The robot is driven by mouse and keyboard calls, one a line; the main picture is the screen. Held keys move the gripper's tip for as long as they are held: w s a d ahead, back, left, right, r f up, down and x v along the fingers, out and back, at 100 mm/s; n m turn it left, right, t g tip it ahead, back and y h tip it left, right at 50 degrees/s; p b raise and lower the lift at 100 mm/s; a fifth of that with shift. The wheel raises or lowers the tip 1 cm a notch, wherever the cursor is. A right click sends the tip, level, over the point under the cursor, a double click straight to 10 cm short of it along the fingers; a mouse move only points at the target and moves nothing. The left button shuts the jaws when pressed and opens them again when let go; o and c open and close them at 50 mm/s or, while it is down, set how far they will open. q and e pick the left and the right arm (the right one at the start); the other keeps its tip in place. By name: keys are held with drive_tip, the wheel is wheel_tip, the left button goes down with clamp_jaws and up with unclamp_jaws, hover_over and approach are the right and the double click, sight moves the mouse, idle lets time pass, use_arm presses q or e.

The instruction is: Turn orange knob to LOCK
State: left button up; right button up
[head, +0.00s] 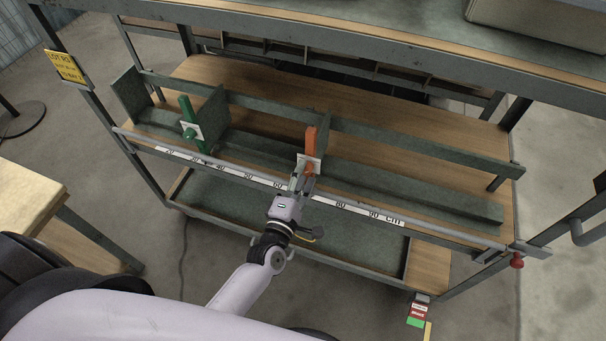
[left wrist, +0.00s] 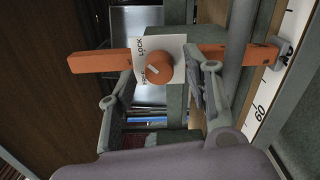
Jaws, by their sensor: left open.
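The orange knob (left wrist: 159,68) is a round dial on a white plate (left wrist: 172,50) marked LOCK and FREE. A pale pointer line shows on its face; which label it points at is hard to tell. The plate sits on an orange bar (left wrist: 100,61), which also shows upright in the head view (head: 310,138). My left gripper (left wrist: 166,78) is open, with one finger on each side of the knob in the left wrist view and no clear contact. In the head view the left gripper (head: 299,183) is at the rack's front rail and partly hides the knob. My right gripper is not in view.
A green bar with its own white plate (head: 190,129) stands farther left on the rack. A ruler strip (head: 240,175) runs along the front rail. Grey-green dividers (head: 215,108) split the shelf. A red knob (head: 517,261) is at the front right corner.

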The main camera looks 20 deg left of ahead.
use_arm(q)
drive_tip(key=s, duration=1.1)
drive_tip(key=shift+s+a, duration=0.2)
drive_tip(key=shift+s, duration=0.05)
drive_tip(key=s+f+m+g, duration=0.3)
drive_tip(key=s+f+m, duration=0.1)
drive_tip(key=f, duration=0.6)
drive_tip(key=s+f+m+g+h, duration=0.1)
drive_tip(key=s+f+m+g, duration=0.3)
drive_tip(key=f, duration=0.5)
drive_tip(key=s+f+m+g, duration=0.25)
drive_tip(key=f+m, duration=0.25)
drive_tip(key=f, duration=0.5)
drive_tip(key=s+a+f+m+g, duration=0.2)
drive_tip(key=s+f+m, duration=0.1)
drive_tip(key=s, duration=0.3)
drive_tip(key=s+a+f+m+g+y, duration=0.1)
drive_tip(key=s+a+f+m+g, duration=0.2)
drive_tip(key=s+f, duration=0.3)
drive_tip(key=s+a+f+m+g, duration=0.2)
drive_tip(key=s+a+f+m, duration=0.1)
drive_tip(key=s, duration=0.5)
drive_tip(key=shift+s+f+y, duration=0.25)
drive_tip(key=shift+f+y, duration=0.05)
drive_tip(key=shift+f, duration=0.4)
drive_tip(key=shift+g, duration=0.25)
